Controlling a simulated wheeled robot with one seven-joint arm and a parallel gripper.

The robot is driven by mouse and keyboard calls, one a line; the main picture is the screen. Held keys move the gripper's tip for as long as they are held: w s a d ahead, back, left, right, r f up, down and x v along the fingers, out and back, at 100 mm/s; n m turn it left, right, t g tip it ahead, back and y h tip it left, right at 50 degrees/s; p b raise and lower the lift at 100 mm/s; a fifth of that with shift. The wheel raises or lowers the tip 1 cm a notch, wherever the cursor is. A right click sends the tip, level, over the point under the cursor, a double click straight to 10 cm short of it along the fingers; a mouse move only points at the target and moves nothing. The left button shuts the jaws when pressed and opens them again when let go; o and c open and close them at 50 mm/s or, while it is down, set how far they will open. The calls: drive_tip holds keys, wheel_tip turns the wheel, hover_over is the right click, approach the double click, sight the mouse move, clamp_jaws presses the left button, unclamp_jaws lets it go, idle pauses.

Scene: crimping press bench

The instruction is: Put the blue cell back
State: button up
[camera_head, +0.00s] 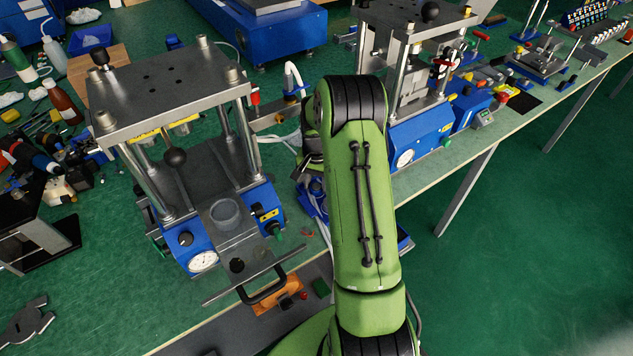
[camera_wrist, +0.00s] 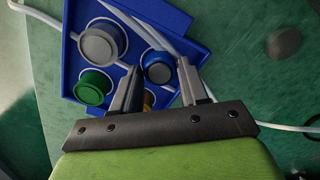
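The blue cell (camera_wrist: 158,66) is a short round piece with a dark grey top. In the wrist view it sits in a compartment of the blue tray (camera_wrist: 190,22). My gripper (camera_wrist: 158,68) is open, with one finger on each side of the blue cell and visible gaps between. I cannot tell how far the fingertips are above the tray floor. In the head view my green arm hides the cell and most of the tray.
The tray also holds a grey cell (camera_wrist: 101,42), a green cell (camera_wrist: 93,86) and a yellow cell (camera_wrist: 149,101), partly hidden by a finger. A press (camera_head: 165,85) with a grey cup (camera_head: 225,213) stands left of my arm; another press (camera_head: 412,75) stands behind it.

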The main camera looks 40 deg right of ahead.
sight(316, 185)
drive_tip(key=shift+o, duration=0.2)
wheel_tip(316, 185, up, 12)
drive_tip(key=p, duration=0.3)
drive_tip(key=shift+r, duration=0.2)
